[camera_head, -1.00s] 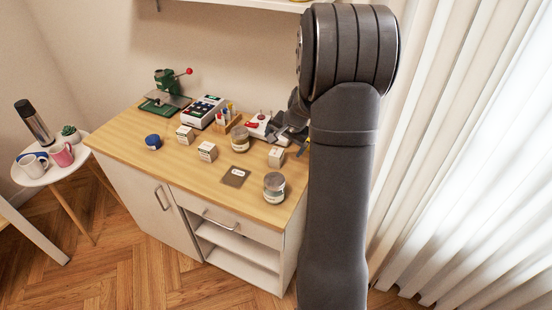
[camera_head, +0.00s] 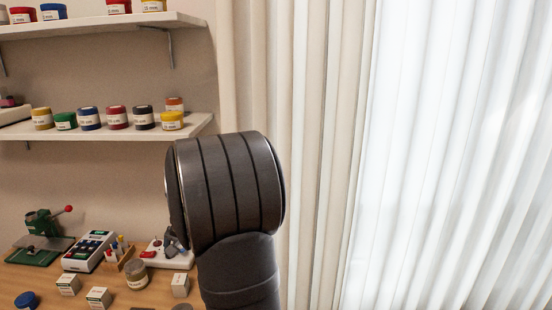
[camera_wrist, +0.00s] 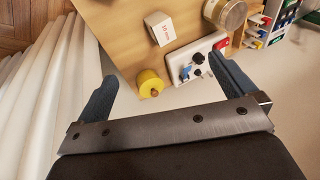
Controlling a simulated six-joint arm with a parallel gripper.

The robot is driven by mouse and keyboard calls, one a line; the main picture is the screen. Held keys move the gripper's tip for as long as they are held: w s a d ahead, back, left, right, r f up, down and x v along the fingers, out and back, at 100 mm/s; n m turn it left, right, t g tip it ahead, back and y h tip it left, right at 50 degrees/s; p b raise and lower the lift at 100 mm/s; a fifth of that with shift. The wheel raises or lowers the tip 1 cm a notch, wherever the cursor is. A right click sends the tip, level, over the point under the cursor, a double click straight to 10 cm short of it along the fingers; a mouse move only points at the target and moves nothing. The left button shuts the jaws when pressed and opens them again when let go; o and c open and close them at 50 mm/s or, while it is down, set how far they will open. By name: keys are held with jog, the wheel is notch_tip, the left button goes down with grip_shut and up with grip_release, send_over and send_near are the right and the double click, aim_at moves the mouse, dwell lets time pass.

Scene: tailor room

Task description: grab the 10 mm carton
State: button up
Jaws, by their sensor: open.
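A small white carton (camera_wrist: 160,28) with a printed label stands on the wooden counter in the wrist view; the label's number is too small to read surely. It lies ahead of my open, empty gripper (camera_wrist: 165,68), beyond the fingertips and apart from them. In the head view, white cartons stand on the counter at the left (camera_head: 68,284), at the lower edge (camera_head: 98,297) and near my arm (camera_head: 180,285). Their labels are not readable there. My gripper is mostly hidden behind my arm in the head view.
A yellow round item (camera_wrist: 150,83) lies between the fingers' lines near the counter edge. A white device with knobs (camera_wrist: 197,58) and a glass jar (camera_wrist: 226,12) stand close to the carton. Shelves with coloured jars (camera_head: 117,117) hang above; curtains (camera_head: 320,150) are at the right.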

jog(key=c, duration=0.7)
jog(key=shift+c, duration=0.2)
jog(key=n+t+h, duration=0.3)
jog(key=t, duration=0.1)
send_near(179, 280)
jog(key=x, duration=0.6)
jog(key=shift+w+d+f, duration=0.1)
jog(key=shift+w+d, duration=0.05)
jog(key=shift+w, duration=0.15)
jog(key=shift+x, duration=2.9)
